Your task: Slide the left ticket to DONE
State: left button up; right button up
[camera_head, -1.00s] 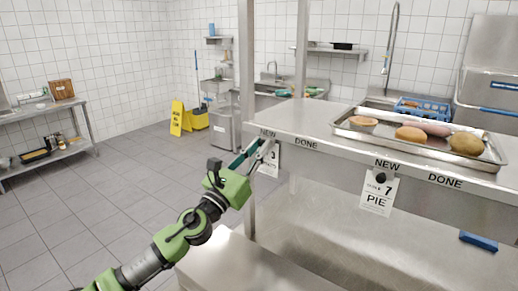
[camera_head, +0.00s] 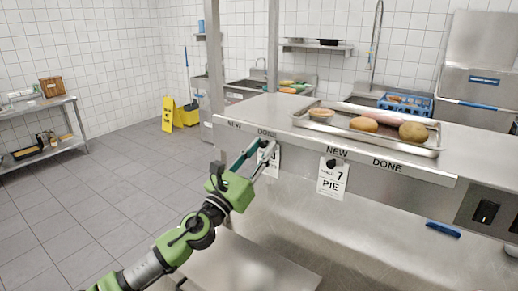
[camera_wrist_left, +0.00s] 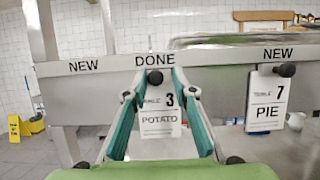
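The left ticket, a white card reading 3 POTATO (camera_wrist_left: 162,118), hangs from a dark round knob (camera_wrist_left: 154,77) just under the left DONE label (camera_wrist_left: 154,61) in the left wrist view. In the head view the ticket (camera_head: 273,161) is partly hidden behind my left gripper (camera_head: 262,146). My left gripper (camera_wrist_left: 160,73) is partly open, with one finger on each side of the knob. The left finger looks close against the knob, and a small gap shows on the right. The left NEW label (camera_wrist_left: 84,66) has no ticket under it. My right gripper is not in view.
The PIE ticket (camera_head: 332,179) hangs under the right NEW label (camera_head: 337,151), right of my gripper. A metal tray (camera_head: 428,151) with food stands on the counter above. A steel post (camera_head: 216,80) rises at the left. A lower steel surface (camera_head: 350,235) lies below the rail.

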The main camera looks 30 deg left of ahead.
pick_arm(q)
jog(key=shift+d, duration=0.15)
jog(key=shift+s+a+f, duration=0.2)
jog(key=shift+s+a, duration=0.05)
jog(key=shift+s, duration=0.1)
jog(key=v, duration=1.1)
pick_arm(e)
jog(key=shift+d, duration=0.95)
pick_arm(q)
jog(key=shift+s+d, duration=0.1)
jog(key=shift+d, duration=0.05)
